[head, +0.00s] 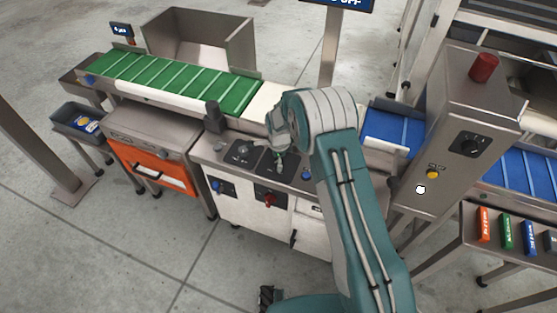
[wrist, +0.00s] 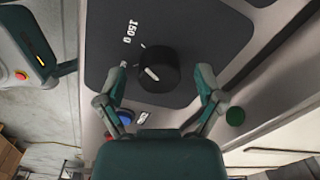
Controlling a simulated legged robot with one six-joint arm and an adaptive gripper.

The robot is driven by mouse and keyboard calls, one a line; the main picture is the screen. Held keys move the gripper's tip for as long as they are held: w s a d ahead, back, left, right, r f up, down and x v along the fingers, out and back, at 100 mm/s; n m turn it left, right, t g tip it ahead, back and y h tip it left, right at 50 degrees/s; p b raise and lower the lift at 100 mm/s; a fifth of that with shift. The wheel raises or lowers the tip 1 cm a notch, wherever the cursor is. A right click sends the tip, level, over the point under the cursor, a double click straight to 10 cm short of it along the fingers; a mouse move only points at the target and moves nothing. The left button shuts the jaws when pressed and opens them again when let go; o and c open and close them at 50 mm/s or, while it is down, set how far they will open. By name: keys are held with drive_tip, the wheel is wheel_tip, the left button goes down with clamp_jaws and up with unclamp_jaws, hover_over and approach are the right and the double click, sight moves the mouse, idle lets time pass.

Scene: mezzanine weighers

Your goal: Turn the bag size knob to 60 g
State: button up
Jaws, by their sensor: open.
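In the wrist view a round black knob (wrist: 160,68) with a short white pointer line stands on a dark panel (wrist: 200,20). The label "150 g" shows up and left of the knob, with a small tick near it. The pointer line lies slantwise; which of its ends is the pointing one is unclear. I see no 60 g label. My gripper (wrist: 161,86) is open, with one finger on each side of the knob and a gap on both sides. In the head view my gripper (head: 279,158) is over the counter's dark panel and hides the knob.
A blue button (wrist: 125,117) and a green button (wrist: 235,116) sit near my fingers. In the head view a dial (head: 243,149) lies left of my gripper and a red knob (head: 268,200) is on the cabinet front. A green conveyor (head: 180,80) runs behind.

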drive_tip(key=c, duration=1.2)
drive_tip(key=shift+o, duration=0.2)
drive_tip(key=shift+n, duration=0.4)
drive_tip(key=n, duration=1.1)
drive_tip(key=shift+w+y, duration=0.1)
drive_tip(key=shift+y, duration=0.2)
